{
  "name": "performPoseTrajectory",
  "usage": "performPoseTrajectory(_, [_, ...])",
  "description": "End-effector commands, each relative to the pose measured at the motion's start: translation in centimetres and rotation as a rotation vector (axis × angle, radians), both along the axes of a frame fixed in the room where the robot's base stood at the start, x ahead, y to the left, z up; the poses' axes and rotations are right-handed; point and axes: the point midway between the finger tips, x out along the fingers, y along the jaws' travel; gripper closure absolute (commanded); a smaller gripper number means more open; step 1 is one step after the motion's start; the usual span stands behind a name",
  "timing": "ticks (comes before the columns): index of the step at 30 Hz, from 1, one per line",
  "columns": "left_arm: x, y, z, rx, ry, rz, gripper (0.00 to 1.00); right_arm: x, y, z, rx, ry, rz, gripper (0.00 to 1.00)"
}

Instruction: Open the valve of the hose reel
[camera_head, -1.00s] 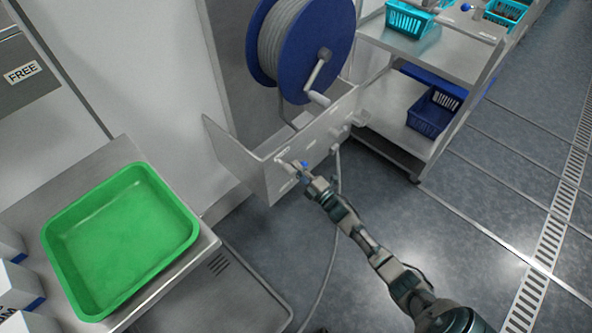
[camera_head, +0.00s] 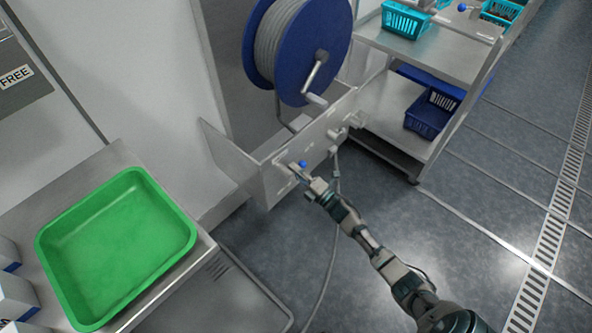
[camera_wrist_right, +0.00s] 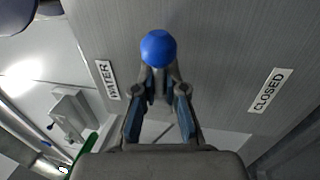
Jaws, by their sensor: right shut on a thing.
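The hose reel (camera_head: 258,45) has a blue flange, a wound grey hose and a crank, above a grey metal panel (camera_head: 270,185). The valve's blue ball knob (camera_head: 303,164) shows at the panel; it also shows in the right wrist view (camera_wrist_right: 158,48). My right gripper (camera_head: 304,174) is at the panel, shut on the valve lever just below the knob. In the wrist view its fingers (camera_wrist_right: 158,95) stand on both sides of the lever, most of which they hide. A "WATER" label (camera_wrist_right: 107,80) is left of the knob and a "CLOSED" label (camera_wrist_right: 271,90) right of it. My left gripper is out of view.
A green tray (camera_head: 180,262) lies on a steel table at the left. A steel shelf cart (camera_head: 385,110) with teal and blue baskets stands right of the reel. A hose (camera_head: 327,265) hangs to the floor beside my arm. The floor at the right is clear.

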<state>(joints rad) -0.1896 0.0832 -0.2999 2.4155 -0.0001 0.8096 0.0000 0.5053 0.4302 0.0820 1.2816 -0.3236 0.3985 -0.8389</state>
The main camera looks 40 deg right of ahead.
Motion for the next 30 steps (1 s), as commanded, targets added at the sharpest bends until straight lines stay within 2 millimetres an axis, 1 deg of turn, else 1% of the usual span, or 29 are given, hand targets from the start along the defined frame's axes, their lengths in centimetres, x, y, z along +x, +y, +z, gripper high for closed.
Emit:
performPoseTrajectory(1, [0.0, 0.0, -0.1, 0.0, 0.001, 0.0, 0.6, -0.1, 0.9, -0.7, -0.002, 0.007, 0.016, 1.0])
performPoseTrajectory(2, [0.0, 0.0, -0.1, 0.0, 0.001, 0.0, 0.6, -0.1, 0.9, -0.7, -0.002, 0.007, 0.016, 0.87])
performPoseTrajectory(3, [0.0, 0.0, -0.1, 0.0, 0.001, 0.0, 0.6, -0.1, 0.9, -0.7, -0.002, 0.007, 0.016, 0.77])
performPoseTrajectory(5, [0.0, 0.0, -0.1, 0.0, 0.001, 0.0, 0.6, -0.1, 0.9, -0.7, -0.001, 0.007, 0.015, 0.63])
performPoseTrajectory(13, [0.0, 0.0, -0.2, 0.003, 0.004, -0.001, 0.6, -0.1, 0.4, -0.6, 0.003, 0.005, 0.01, 0.63])
performPoseTrajectory(17, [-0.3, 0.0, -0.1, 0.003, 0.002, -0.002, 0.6, -1.0, 0.1, -0.9, 0.004, 0.006, 0.008, 0.63])
performPoseTrajectory(20, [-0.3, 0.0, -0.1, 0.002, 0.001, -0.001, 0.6, -2.7, 0.1, -1.3, 0.004, 0.008, 0.009, 0.63])
performPoseTrajectory(27, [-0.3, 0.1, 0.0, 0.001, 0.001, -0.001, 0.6, -8.0, -0.1, -2.4, 0.002, 0.01, 0.011, 0.63])
performPoseTrajectory(30, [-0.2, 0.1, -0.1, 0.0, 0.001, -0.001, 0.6, -9.7, -0.1, -2.7, 0.001, 0.008, 0.012, 0.63])
